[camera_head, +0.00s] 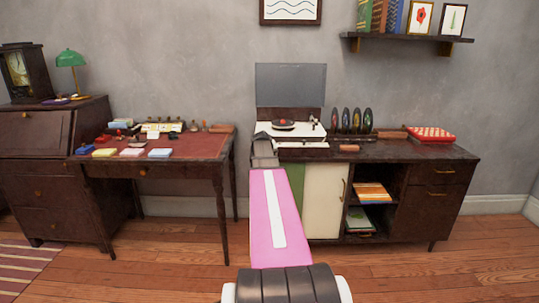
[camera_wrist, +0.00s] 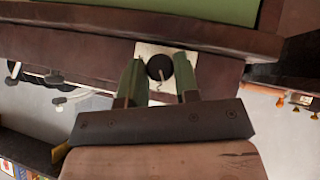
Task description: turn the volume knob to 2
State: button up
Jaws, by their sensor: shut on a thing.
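The volume knob (camera_wrist: 159,67) is a small dark round knob on a pale square plate (camera_wrist: 149,48), set in the dark wooden front of a cabinet. My gripper (camera_wrist: 158,72) has its two green fingers on either side of the knob and is shut on it. Thin marks show on the plate just below the knob, but no numbers can be read, so I cannot tell the setting. In the head view my gripper (camera_head: 264,146) is at the left front edge of the record player (camera_head: 302,143); the knob is hidden there.
A desk (camera_head: 197,148) with small items stands to the left. Open wooden floor (camera_head: 400,270) lies in front.

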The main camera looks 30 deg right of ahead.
jog(key=y, duration=0.1)
jog(key=m+t+y, duration=0.2)
jog(key=shift+s+d+y, duration=0.15)
jog(key=shift+d+y, duration=0.1)
jog(key=shift+y, duration=0.05)
dwell(0.5)
jog(key=o, duration=0.9)
jog(key=v, duration=1.1)
jog(key=shift+d+f, duration=0.1)
